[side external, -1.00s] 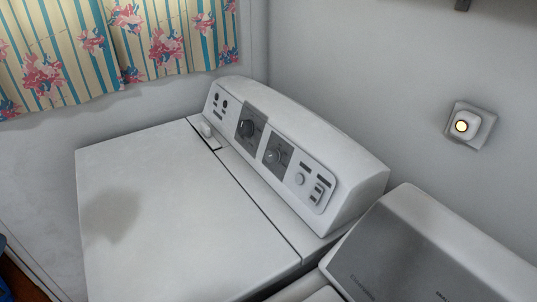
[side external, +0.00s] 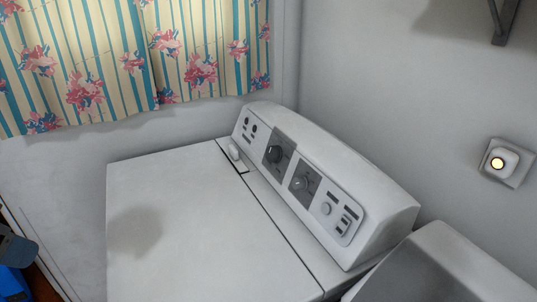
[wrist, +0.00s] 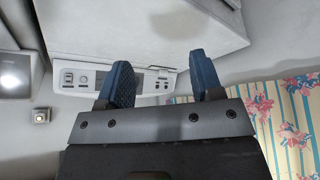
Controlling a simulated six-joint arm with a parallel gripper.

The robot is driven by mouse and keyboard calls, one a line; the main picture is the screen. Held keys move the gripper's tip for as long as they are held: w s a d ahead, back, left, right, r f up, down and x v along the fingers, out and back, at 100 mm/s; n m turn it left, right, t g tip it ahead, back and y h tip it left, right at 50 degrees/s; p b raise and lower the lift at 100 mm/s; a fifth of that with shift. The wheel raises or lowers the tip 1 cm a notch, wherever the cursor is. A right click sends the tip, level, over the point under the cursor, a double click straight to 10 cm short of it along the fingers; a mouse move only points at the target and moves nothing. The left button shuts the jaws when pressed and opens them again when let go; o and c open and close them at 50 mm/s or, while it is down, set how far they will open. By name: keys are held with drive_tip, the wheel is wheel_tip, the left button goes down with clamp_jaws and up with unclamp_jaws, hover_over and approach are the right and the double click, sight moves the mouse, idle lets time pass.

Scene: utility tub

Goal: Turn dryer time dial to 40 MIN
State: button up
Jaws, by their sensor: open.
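The white dryer (side external: 180,215) has a raised control panel (side external: 338,176) at its back.
Another white machine (side external: 430,265) stands close at right. A lit wall switch (side external: 498,162) and a flowered curtain (side external: 130,60) are behind. A dark bracket (side external: 506,20) hangs at upper right. The dryer's top is clear. A grey and blue shape (side external: 14,248) at lower left is unclear.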

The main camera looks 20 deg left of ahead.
drive_tip(key=shift+o, duration=0.4)
drive_tip(key=shift+o, duration=0.8)
drive_tip(key=shift+w+d+r, duration=0.15)
drive_tip(key=shift+w, duration=0.05)
drive_tip(key=shift+o, duration=0.2)
drive_tip(key=w+d+r+n+h, duration=0.4)
drive_tip(key=w+d, duration=0.2)
drive_tip(key=w, duration=0.4)
drive_tip(key=shift+w+d+r+n+h, duration=0.2)
drive_tip(key=shift+d+n+h, duration=0.1)
drive_tip(key=shift+d+h, duration=0.1)
drive_tip(key=n+t+h, duration=0.4)
drive_tip(key=n+t, duration=0.1)
drive_tip(key=n, duration=1.5)
hover_over(269, 154)
drive_tip(key=s+a, duration=0.8)
drive_tip(key=s, duration=0.2)
wheel_tip(269, 154, down, 11)
drive_tip(key=x, duration=1.3)
drive_tip(key=shift+w+f, duration=0.1)
drive_tip(key=shift+f, duration=0.1)
